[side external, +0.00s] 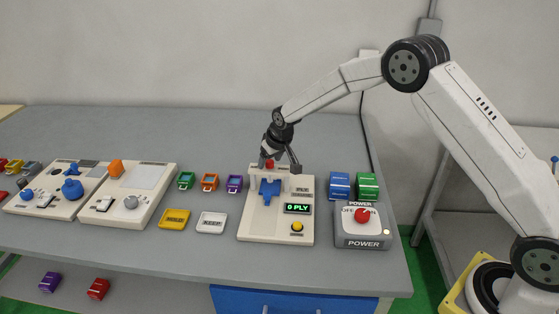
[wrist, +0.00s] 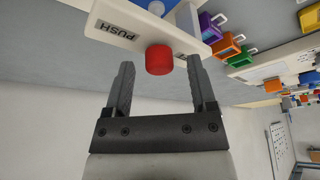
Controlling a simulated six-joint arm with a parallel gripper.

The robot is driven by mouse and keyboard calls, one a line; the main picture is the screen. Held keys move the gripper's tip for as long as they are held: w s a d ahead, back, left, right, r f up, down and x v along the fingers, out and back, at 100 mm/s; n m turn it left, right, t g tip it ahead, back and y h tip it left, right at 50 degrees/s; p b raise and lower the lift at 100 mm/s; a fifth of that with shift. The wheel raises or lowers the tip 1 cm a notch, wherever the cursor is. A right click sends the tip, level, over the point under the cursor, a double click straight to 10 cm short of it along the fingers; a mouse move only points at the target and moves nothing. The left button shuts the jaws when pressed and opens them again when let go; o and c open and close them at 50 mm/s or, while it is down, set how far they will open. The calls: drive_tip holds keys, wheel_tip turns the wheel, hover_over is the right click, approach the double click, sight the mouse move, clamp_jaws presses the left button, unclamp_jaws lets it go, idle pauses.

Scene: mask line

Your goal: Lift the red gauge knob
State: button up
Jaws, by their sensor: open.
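The red gauge knob (wrist: 159,60) is a short red cylinder beside a cream panel marked PUSH (wrist: 135,28) in the wrist view. It also shows at the top of the cream gauge device (side external: 255,225) in the side view, as a small red spot (side external: 269,164). My gripper (wrist: 160,78) is open, with one finger on each side of the knob and a visible gap on both sides. In the side view my gripper (side external: 278,162) is at the top of the device. Whether the fingers reach the knob's full depth is unclear.
Small coloured clips, yellow (side external: 174,219) and white (side external: 212,222) pieces, and two more panels (side external: 128,200) lie to the left.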

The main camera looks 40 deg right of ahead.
drive_tip(key=shift+w+f, duration=0.1)
drive_tip(key=shift+f, duration=0.1)
clamp_jaws()
idle(1.4)
